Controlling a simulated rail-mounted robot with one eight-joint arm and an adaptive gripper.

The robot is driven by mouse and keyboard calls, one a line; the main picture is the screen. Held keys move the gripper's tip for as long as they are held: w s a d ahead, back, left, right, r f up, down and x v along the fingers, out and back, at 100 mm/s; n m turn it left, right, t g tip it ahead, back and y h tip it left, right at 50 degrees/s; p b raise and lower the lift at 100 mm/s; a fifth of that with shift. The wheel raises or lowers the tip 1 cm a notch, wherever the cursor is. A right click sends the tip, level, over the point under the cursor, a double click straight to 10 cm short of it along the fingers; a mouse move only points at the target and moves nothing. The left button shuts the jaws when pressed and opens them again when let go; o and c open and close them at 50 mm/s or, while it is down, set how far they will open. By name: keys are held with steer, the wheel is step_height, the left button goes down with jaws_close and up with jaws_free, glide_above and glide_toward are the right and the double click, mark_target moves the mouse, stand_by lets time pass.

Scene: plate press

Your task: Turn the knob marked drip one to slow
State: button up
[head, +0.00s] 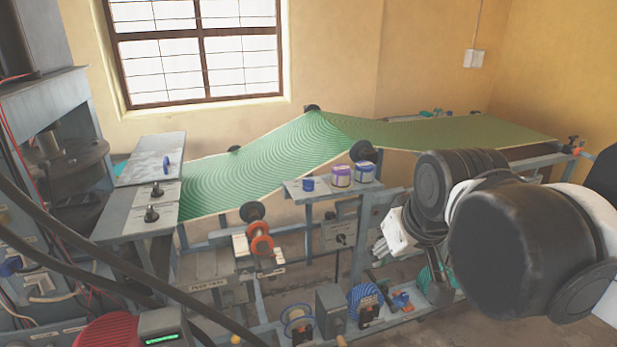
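Two black knobs stand on the grey panel at the left, an upper knob (157,190) and a lower knob (152,213). Small pale labels lie near them. The writing is too small to read, so I cannot tell which knob, if either, is drip one, or where slow lies. My arm comes in from the right. Its end, my gripper (398,235), is near a pale block right of centre, well to the right of these knobs and apart from them. Its fingers cannot be made out, and I see nothing held.
A green patterned sheet (250,170) stretches over rollers across the bench. A small shelf (320,191) holds a blue ring and two jars. Spools and a grey box (331,312) stand low in front. Dark cables (90,250) cross the left foreground beside the press (60,150).

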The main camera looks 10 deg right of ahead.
steer(key=w+a+r+n+g+p, duration=0.25)
steer(key=w+r, duration=0.35)
steer(key=w, duration=0.4)
steer(key=w+a+r+n+g+p, duration=0.1)
steer(key=w+r+n, duration=0.3)
steer(key=w, duration=0.7)
steer(key=n+g+p, duration=0.3)
steer(key=n+p, duration=0.1)
glide_above(309, 184)
step_height(309, 184, down, 3)
steer(key=f, duration=0.4)
steer(key=f+p, duration=0.1)
steer(key=f, duration=0.3)
steer(key=f+p, duration=0.1)
steer(key=f, duration=0.4)
steer(key=shift+w+f, duration=0.1)
steer(key=shift+w, duration=0.3)
jaws_close()
